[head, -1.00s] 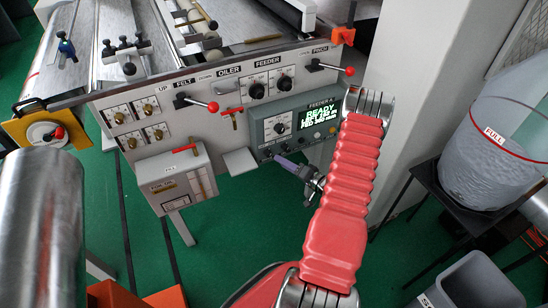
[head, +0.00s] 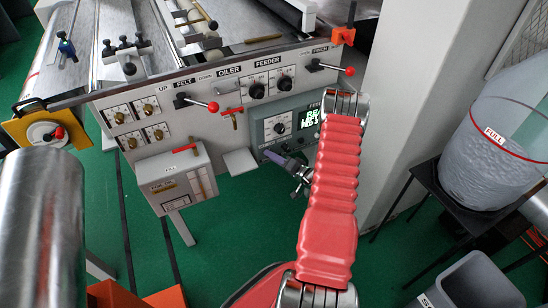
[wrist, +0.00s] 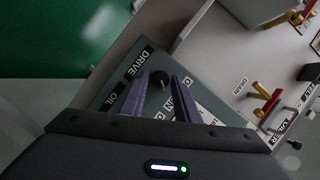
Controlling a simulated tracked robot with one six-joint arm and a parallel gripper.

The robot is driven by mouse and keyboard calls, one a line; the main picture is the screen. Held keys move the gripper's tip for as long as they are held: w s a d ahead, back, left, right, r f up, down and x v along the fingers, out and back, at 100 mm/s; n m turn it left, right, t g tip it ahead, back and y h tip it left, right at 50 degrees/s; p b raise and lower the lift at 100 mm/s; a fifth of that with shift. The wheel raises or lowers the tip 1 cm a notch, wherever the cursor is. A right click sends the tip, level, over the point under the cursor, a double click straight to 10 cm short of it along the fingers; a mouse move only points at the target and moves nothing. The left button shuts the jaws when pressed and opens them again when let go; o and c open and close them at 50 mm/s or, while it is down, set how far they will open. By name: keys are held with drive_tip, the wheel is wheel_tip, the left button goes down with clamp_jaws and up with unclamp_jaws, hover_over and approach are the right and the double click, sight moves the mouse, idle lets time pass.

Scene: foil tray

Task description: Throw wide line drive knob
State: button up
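In the wrist view a small black round knob (wrist: 158,81) is on a grey-green panel (wrist: 115,88). A label reading DRIVE is to its left, with an OIL label below that. My gripper (wrist: 162,78) has two purple fingers, spread apart. The knob shows between the fingertips; whether either finger touches it I cannot tell. Nothing is held. In the head view my gripper (head: 292,172) is at the lower edge of the feeder control box (head: 264,134). My red arm covers much of that box and part of its READY display. I cannot make out the DRIVE knob there.
A red-ball lever (head: 212,107) and another red-ball lever (head: 349,71) stick out of the machine front. A grey box (head: 175,180) on a post is at left. A clear bin marked FULL (head: 495,135) is at right. Green floor below is open.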

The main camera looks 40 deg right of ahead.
drive_tip(key=c, duration=0.6)
drive_tip(key=shift+d, duration=0.25)
drive_tip(key=shift+c, duration=0.4)
drive_tip(key=shift+a, duration=0.15)
clamp_jaws()
drive_tip(key=shift+n, duration=0.3)
drive_tip(key=n+g+h, duration=0.1)
drive_tip(key=n, duration=0.1)
drive_tip(key=n+g+h, duration=0.1)
drive_tip(key=n+h, duration=0.1)
drive_tip(key=n, duration=0.1)
drive_tip(key=a+n+g+h, duration=0.1)
drive_tip(key=n, duration=0.1)
drive_tip(key=shift+r+n, duration=0.15)
drive_tip(key=shift+n, duration=0.25)
unclamp_jaws()
drive_tip(key=shift+h, duration=0.4)
clamp_jaws()
